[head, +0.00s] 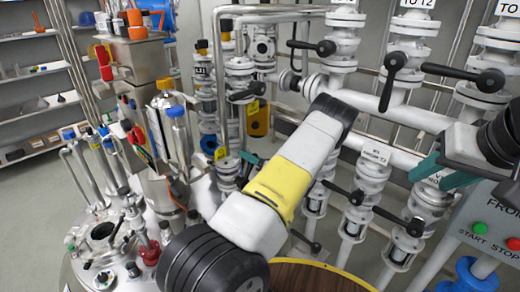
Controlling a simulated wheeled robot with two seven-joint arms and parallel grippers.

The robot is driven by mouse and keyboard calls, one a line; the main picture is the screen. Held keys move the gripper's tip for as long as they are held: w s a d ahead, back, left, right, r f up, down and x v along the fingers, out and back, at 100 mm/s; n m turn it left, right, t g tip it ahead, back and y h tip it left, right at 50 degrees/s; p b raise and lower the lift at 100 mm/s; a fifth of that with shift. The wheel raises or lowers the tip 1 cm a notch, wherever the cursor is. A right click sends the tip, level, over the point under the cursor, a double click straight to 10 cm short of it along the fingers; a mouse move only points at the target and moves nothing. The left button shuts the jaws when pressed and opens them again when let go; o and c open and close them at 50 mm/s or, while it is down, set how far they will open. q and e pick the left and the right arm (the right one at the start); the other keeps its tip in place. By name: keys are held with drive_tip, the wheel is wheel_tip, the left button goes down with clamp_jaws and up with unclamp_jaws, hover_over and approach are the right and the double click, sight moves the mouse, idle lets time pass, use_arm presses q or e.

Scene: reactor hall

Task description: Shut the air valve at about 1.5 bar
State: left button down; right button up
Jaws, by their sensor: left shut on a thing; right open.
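Several white valves with black lever handles stand in the pipework at the right; I cannot tell which is the air valve. One lever (393,80) hangs by the valve labelled TO T2 and another (463,76) lies to its right. Lower small valves with black handles (345,192) stand below. No readable pressure gauge shows.
A steel vessel (85,272) with fittings and a crowded metal column (135,65) stand at the left. A panel (490,215) with green START and red STOP buttons is at the lower right. A round brown top (310,275) shows at the bottom. Shelves (35,75) line the far left.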

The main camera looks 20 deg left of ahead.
use_arm(q)
drive_tip(key=shift+w+d+f+m, duration=0.4)
drive_tip(key=shift+w+m, duration=0.25)
drive_tip(key=shift+m, duration=0.25)
drive_tip(key=c, duration=1.3)
unclamp_jaws()
drive_tip(key=shift+a, duration=0.1)
drive_tip(key=v, duration=0.8)
drive_tip(key=shift+s+f, duration=0.1)
